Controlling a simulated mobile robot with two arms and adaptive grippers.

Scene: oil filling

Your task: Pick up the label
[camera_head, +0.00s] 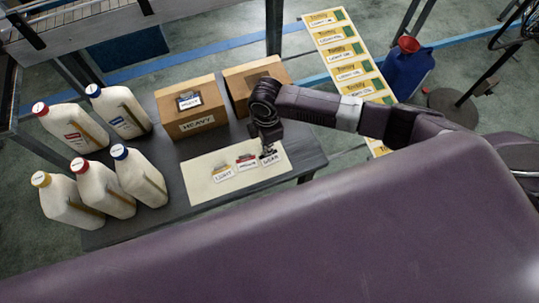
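A pale sheet (203,189) lies on the dark table and bears three small labels in a row. The left label (222,173) has a yellow top and seems to read LIGHT. The middle label (247,163) has a red top. The right label (270,160) seems to read HEAVY, and its upper part is hidden or dark. My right gripper (268,149) points down at this right label from above, with its fingertips at or very near the label's top. The fingers are too small and dark to tell if they are closed on it. My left gripper is not in view.
White jugs with coloured caps (76,127) stand on the left of the dark table (166,213). Two brown boxes (199,123) (240,91) stand behind the sheet; the left one reads HEAVY and carries a dark-topped label (189,101). A blue container (408,70) stands at upper right.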

